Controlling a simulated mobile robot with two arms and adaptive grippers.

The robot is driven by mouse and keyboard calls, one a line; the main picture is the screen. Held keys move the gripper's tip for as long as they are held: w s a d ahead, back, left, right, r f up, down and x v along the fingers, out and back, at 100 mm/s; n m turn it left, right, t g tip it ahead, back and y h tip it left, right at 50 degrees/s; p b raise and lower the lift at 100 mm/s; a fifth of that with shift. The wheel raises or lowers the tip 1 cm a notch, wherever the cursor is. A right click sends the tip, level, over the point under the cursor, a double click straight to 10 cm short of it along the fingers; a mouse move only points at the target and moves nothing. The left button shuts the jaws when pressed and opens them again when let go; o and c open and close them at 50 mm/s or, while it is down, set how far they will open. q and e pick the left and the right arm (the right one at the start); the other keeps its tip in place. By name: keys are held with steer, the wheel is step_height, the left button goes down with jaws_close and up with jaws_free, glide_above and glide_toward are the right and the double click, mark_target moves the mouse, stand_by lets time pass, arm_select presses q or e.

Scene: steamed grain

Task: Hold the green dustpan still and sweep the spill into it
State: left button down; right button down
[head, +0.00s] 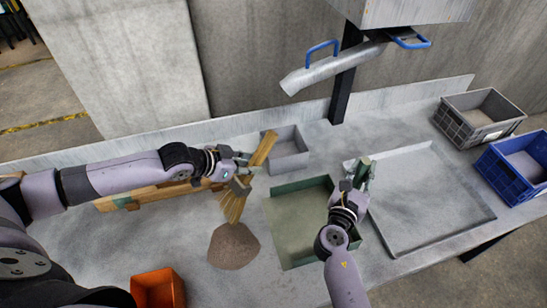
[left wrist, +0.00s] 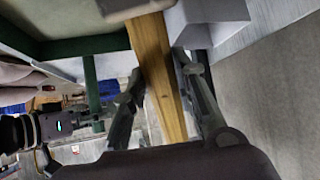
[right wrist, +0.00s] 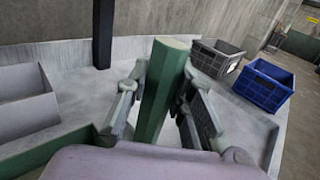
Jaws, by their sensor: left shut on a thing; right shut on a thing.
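The green dustpan (head: 283,191) lies on the grey table. My right gripper (head: 361,178) is shut on its upright green handle, which also shows in the right wrist view (right wrist: 160,95). My left gripper (head: 236,172) is shut on the wooden handle of a brush (head: 264,148), also seen in the left wrist view (left wrist: 157,70). The bristles (head: 234,206) point down just above or at the brown heap of spilled grain (head: 233,246); I cannot tell whether they touch. The heap lies left of the dustpan, apart from it.
A small grey bin (head: 287,158) stands behind the dustpan. A shallow metal tray (head: 440,217) is at the right. A grey crate (head: 478,122) and a blue crate (head: 512,168) stand far right. An orange bin (head: 158,289) is at the front left. A chute (head: 330,72) hangs above the table.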

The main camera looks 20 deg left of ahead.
arm_select(q)
steer(key=s+a+r+m+t+h, duration=0.1)
steer(key=s+a+r+m+h, duration=0.2)
steer(key=s, duration=0.8)
steer(key=s+a+r+m+t+h, duration=0.1)
steer(key=s+a+r+h, duration=0.2)
steer(key=s+a+h, duration=0.5)
steer(key=s+d+f+y, duration=0.2)
steer(key=d+f, duration=0.1)
steer(key=f, duration=0.3)
steer(key=r+x, duration=0.1)
steer(key=x, duration=2.5)
steer(key=shift+y, duration=0.3)
steer(key=shift+w+d+r, duration=0.1)
steer(key=shift+r, duration=1.3)
steer(key=shift+w+d+r, duration=0.1)
steer(key=shift+r, duration=1.35)
